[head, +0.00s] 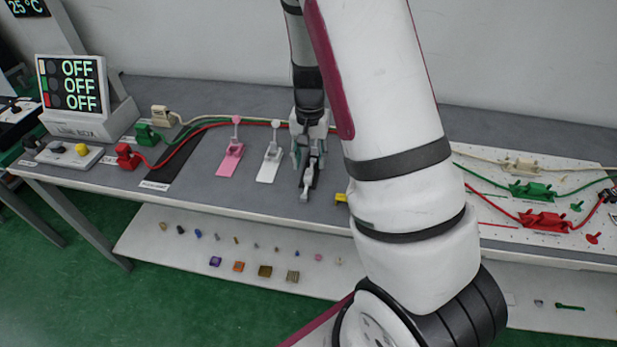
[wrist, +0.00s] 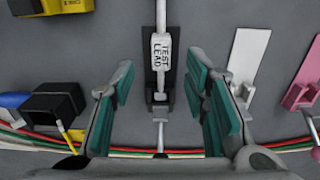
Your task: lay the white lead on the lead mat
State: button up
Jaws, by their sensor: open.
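The white lead (head: 205,119) runs along the back of the table from a cream plug (head: 160,116) at the left; it passes behind my arm. A pale cable also shows low in the wrist view (wrist: 45,134). The dark strip with a label at its front, apparently the lead mat (head: 183,166), lies on the table left of the pink lever. My gripper (wrist: 160,112) is open above a black-based fixture; its teal pads stand either side of it, apart. A white piece marked TEST LEAD (wrist: 164,55) lies on that fixture. My gripper also shows in the head view (head: 308,148).
A pink lever (head: 230,155) and a white lever (head: 270,160) stand left of my gripper. Green (head: 147,135) and red (head: 127,157) plugs sit near the OFF display box (head: 75,85). A board with more plugs (head: 490,210) lies right. Small parts line the lower shelf (head: 200,255).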

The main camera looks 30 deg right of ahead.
aim_at(309, 173)
notch_tip(309, 173, down, 4)
jog(key=shift+s+a+f, duration=0.1)
jog(key=shift+a+f, duration=0.05)
jog(key=shift+f, duration=0.05)
grip_shut()
